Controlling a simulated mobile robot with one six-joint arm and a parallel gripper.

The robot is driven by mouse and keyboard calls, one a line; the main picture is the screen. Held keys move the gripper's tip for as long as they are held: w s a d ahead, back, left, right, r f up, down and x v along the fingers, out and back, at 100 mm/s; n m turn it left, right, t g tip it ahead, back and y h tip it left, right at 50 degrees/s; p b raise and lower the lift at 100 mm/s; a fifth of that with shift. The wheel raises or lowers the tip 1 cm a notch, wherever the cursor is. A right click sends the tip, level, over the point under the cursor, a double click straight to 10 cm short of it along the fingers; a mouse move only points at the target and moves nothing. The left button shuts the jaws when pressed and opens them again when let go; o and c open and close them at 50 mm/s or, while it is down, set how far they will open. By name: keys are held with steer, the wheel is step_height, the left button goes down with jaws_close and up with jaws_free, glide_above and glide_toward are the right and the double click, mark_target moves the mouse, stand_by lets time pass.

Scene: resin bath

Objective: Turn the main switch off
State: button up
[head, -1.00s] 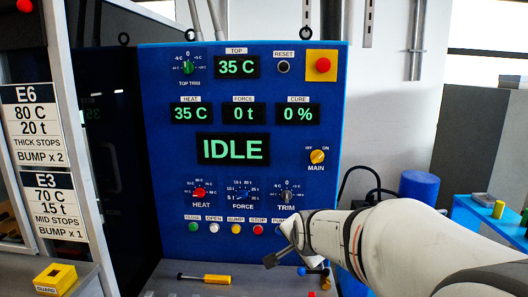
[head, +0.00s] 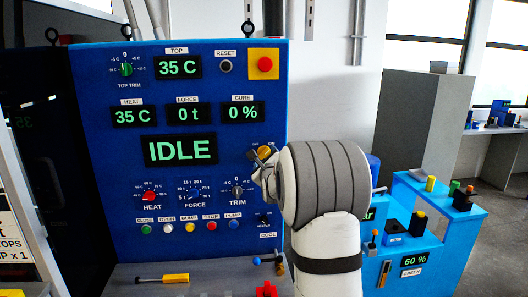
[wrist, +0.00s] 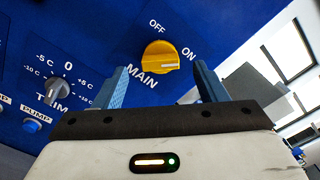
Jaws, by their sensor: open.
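The main switch is a yellow knob (wrist: 160,55) on the blue panel, with OFF at its upper left and ON at its right in the wrist view. Its pale mark points to the right, toward the ON side. In the head view the yellow knob (head: 264,152) shows only in part, because my gripper (head: 258,167) and wrist cover its surroundings and labels. My gripper (wrist: 160,70) is open, with one blue finger on each side of the knob in the wrist picture. I cannot tell whether the fingers touch it.
The TRIM knob (head: 237,190) and the blue PUMP button (head: 233,230) lie left of my gripper. A red button on a yellow plate (head: 264,64) is above. The display reads IDLE (head: 180,150). A blue bench (head: 440,220) stands at the right.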

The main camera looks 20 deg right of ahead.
mark_target(264, 154)
steer(key=shift+p+x, duration=0.75)
steer(key=shift+x, duration=1.6)
steer(key=shift+c, duration=0.5)
steer(key=shift+f, duration=0.1)
steer(key=c, duration=0.9)
